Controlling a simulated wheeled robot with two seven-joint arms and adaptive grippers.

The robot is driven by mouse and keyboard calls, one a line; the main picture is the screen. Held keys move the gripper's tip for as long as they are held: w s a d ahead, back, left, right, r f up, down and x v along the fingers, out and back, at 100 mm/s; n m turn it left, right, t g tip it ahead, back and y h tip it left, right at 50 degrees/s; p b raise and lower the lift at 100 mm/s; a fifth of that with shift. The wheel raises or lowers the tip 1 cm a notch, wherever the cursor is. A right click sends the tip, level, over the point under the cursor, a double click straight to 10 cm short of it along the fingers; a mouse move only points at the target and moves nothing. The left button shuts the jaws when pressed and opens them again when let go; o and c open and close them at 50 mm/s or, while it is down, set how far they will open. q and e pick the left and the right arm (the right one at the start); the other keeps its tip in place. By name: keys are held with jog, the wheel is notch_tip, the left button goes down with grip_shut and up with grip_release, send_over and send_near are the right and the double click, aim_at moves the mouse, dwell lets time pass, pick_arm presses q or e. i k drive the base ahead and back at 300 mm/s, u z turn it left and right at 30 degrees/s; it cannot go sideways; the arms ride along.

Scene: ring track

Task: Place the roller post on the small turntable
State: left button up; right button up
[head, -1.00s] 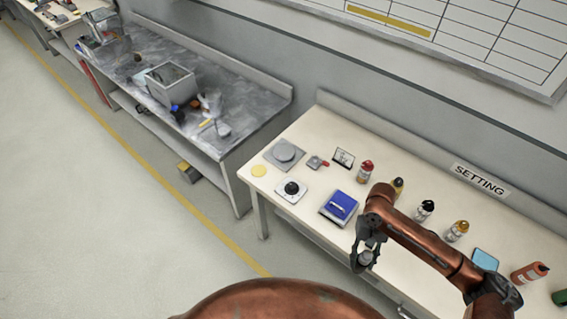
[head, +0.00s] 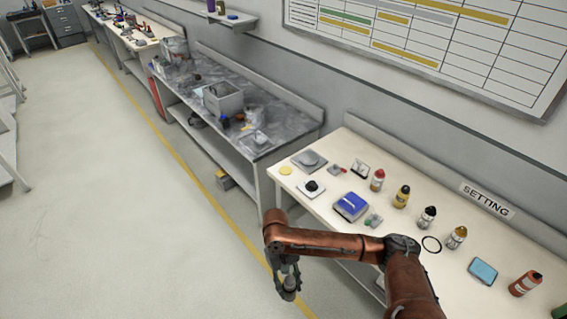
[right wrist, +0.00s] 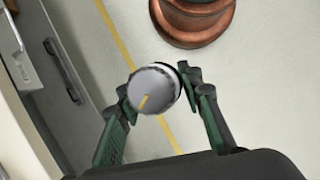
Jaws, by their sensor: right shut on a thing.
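My right gripper (head: 288,288) is off the front edge of the white table, over the floor. It is shut on the roller post, a grey cylinder with a yellow mark on its end and a dark band. In the right wrist view the roller post (right wrist: 152,90) sits between the fingertips. A grey square plate with a round grey disc (head: 310,160), which looks like the small turntable, lies at the far left of the table, well away from my gripper. Its disc looks bare. My left gripper is not in view.
A grey workbench (head: 285,143) stands beyond. Open floor lies left.

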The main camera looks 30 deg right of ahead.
aim_at(309, 158)
jog(key=u, duration=0.4)
jog(key=i, duration=2.45)
jog(key=z, duration=1.2)
jog(key=i, duration=0.75)
jog(key=z, duration=0.95)
